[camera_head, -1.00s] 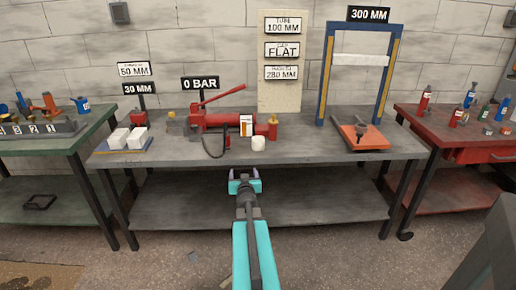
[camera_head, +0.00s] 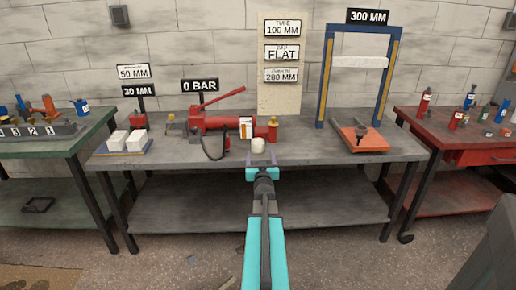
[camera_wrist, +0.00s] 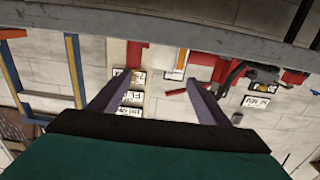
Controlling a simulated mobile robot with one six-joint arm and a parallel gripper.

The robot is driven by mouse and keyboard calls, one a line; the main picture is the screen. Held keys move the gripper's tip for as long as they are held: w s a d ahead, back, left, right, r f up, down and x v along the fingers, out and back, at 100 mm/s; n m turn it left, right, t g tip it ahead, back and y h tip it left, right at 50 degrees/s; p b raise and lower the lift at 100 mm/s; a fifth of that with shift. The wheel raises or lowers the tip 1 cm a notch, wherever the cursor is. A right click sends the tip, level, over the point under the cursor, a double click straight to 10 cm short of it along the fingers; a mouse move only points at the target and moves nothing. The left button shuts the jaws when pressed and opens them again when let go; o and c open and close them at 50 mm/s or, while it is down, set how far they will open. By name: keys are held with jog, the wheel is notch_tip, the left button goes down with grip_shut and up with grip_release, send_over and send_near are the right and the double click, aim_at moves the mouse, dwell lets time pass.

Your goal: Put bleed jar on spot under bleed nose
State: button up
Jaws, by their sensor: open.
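A small white jar (camera_head: 258,145), which I take as the bleed jar, stands upright near the front of the grey bench, right of the red pump (camera_head: 215,121). A small brass-coloured end (camera_head: 172,118) at the pump's left may be the bleed nose; I cannot make out a marked spot under it. My gripper (camera_head: 262,172) is at the bench's front edge, just below the jar in the head view, apparently apart from it. In the wrist view my gripper (camera_wrist: 157,78) has its two fingers spread with nothing visible between them; I cannot make out the jar there.
A white and orange box (camera_head: 246,128) stands behind the jar, and a black hose (camera_head: 207,146) hangs left of it. White blocks on a tray (camera_head: 124,150) are at the left. A blue press frame (camera_head: 321,80) with an orange plate (camera_head: 368,138) stands at the right.

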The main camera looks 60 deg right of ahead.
aim_at(259, 145)
jog(key=shift+x, duration=3.85)
jog(key=shift+x, duration=2.55)
jog(key=shift+w+a+f, duration=0.1)
jog(key=shift+w, duration=0.05)
jog(key=c, duration=1.2)
jog(key=shift+c, duration=0.2)
